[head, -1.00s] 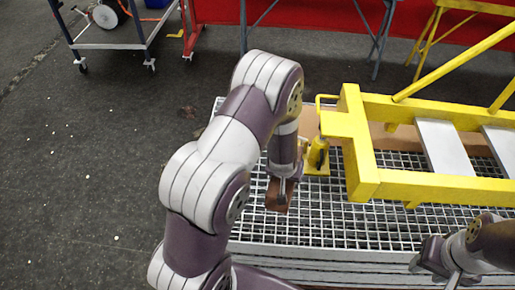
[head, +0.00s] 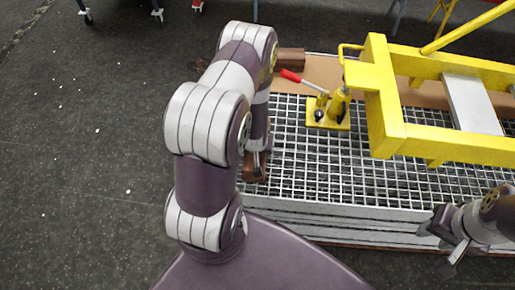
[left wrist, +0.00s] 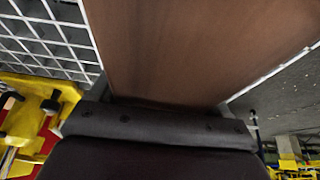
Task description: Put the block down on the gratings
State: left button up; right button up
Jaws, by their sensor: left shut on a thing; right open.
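The brown block (head: 256,173) is over the left edge of the stacked gratings (head: 330,195) in the head view. My left gripper (head: 257,158) points down and is shut on it. Whether the block touches the gratings I cannot tell. In the left wrist view the block (left wrist: 200,45) fills the upper middle, in front of the dark gripper (left wrist: 160,128), with grating bars (left wrist: 50,35) at its left. My right gripper (head: 446,245) is open and empty, off the near right side of the gratings. My left arm hides part of the gratings' left end.
A yellow jack (head: 330,108) with a red-tipped handle stands on the gratings, right of the held block. The yellow boom frame (head: 385,95) extends over the right part. A second brown block (head: 291,58) lies at the back. Grating between the jack and near edge is clear.

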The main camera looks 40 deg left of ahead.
pick_arm(q)
jog(key=shift+w+a+f, duration=0.1)
jog(key=shift+f, duration=0.65)
jog(key=o, duration=1.5)
jog(key=shift+f, duration=0.15)
jog(key=shift+r, duration=0.3)
jog(key=p+v, duration=0.2)
jog(key=v, duration=0.9)
jog(key=shift+p, duration=0.35)
jog(key=s+d+r+m, duration=0.1)
jog(key=d+r+m, duration=0.1)
jog(key=r, duration=0.3)
jog(key=s+d+r+m+g+h, duration=0.1)
jog(key=d+r+m, duration=0.1)
jog(key=d+r, duration=0.3)
jog(key=s+d+r+m+g+h, duration=0.1)
jog(key=s+d+r+m, duration=0.1)
jog(key=r, duration=0.4)
jog(key=shift+d+r, duration=0.4)
jog(key=shift+d, duration=0.35)
